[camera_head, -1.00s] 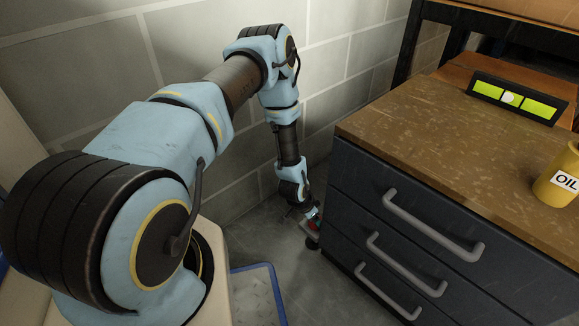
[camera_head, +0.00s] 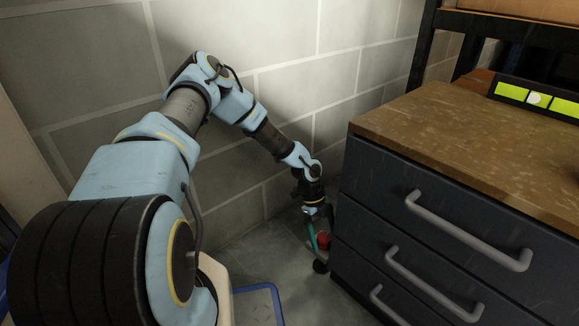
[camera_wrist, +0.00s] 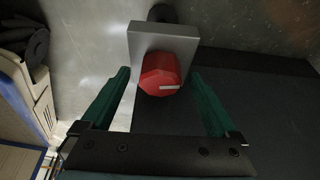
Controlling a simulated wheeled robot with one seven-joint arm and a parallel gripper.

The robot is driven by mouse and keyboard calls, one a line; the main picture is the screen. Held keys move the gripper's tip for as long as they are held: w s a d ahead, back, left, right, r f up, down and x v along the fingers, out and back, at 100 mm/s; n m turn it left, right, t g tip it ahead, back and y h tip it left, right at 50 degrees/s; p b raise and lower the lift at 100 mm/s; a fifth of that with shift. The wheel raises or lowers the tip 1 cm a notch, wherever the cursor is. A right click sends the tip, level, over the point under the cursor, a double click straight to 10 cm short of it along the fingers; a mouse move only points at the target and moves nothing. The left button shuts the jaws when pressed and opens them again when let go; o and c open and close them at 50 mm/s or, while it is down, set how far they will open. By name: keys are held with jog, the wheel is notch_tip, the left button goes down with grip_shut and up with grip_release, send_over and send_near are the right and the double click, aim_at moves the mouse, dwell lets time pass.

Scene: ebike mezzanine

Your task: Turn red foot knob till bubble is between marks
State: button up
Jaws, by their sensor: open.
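The red foot knob (camera_wrist: 160,75) is faceted, with a pale line on its face, and sits on a grey bracket (camera_wrist: 165,42) low at the cabinet's corner. It also shows in the head view (camera_head: 324,240). My gripper (camera_wrist: 159,78) is open, with one green finger on each side of the knob; a gap shows on both sides. Whether the tips reach past its face is unclear. The bubble level (camera_head: 548,102) stands on the cabinet top, partly cut off at the right. Its white bubble (camera_head: 533,99) is in the middle green section, towards the left mark.
The dark drawer cabinet (camera_head: 440,220) with grey handles stands right of my gripper. A block wall (camera_head: 290,70) is close behind my arm. A blue tube frame (camera_head: 262,289) lies on the floor at the left.

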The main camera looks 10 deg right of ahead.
jog(key=shift+f+m+b, duration=0.3)
jog(key=shift+m+b, duration=0.2)
jog(key=shift+m, duration=0.2)
jog(key=w+a+r+n+p, duration=0.1)
jog(key=a+r+n+p, duration=0.1)
jog(key=r+p, duration=0.3)
jog(key=w+a+r+n+y+p, duration=0.1)
jog(key=a+r+p, duration=0.3)
jog(key=r, duration=1)
jog(key=w+a+r+n+t+y+p, duration=0.1)
jog(key=w+a+r+n+p, duration=0.1)
jog(key=r+p, duration=0.4)
notch_tip(320, 180, up, 4)
jog(key=shift+a+f+n, duration=0.1)
jog(key=shift+a+n, duration=0.6)
jog(key=shift+a, duration=0.25)
